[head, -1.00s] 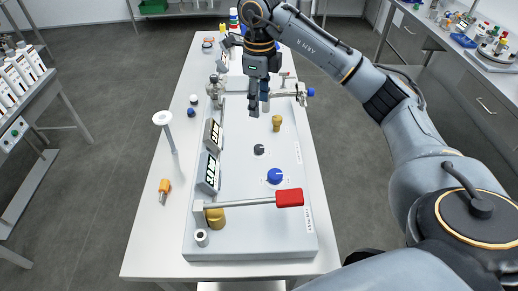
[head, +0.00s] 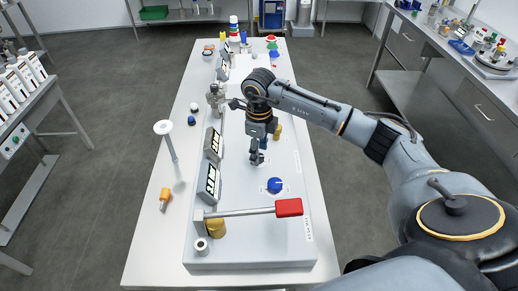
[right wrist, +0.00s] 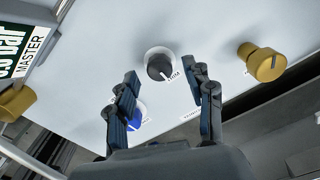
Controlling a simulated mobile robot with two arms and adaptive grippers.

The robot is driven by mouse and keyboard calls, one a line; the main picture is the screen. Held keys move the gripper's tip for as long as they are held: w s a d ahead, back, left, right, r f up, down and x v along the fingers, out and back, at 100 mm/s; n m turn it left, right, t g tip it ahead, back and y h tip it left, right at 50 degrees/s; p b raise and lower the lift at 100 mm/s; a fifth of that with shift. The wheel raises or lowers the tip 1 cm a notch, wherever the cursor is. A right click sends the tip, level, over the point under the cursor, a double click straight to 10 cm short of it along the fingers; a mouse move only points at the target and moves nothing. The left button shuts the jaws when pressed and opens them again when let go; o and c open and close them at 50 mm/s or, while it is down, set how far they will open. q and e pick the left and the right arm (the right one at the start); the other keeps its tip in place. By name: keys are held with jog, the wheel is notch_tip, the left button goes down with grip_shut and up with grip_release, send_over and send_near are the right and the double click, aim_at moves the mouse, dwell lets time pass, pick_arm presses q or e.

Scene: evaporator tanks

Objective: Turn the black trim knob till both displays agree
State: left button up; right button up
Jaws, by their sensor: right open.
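The black trim knob (right wrist: 160,66) shows in the right wrist view, on a white round base with a label beside it. My right gripper (right wrist: 162,76) is open, its two fingers pointing toward the knob, one to each side in the picture; I cannot tell how much height separates them. In the head view my right gripper (head: 257,157) is over the knob's place and hides most or all of it. Two tilted displays, the far one (head: 212,145) and the near one (head: 208,183), stand on the panel's left side; their readings are too small to compare. My left gripper is not in view.
On the grey panel (head: 240,245) are a blue knob (head: 274,185), a brass knob (head: 277,132) and a red-handled lever (head: 288,207) across the near end. An orange-handled tool (head: 164,199) and a white funnel-like stand (head: 163,127) are on the table, left of the panel.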

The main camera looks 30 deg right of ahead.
jog(key=shift+f, duration=0.6)
grip_shut()
jog(key=shift+m, duration=0.3)
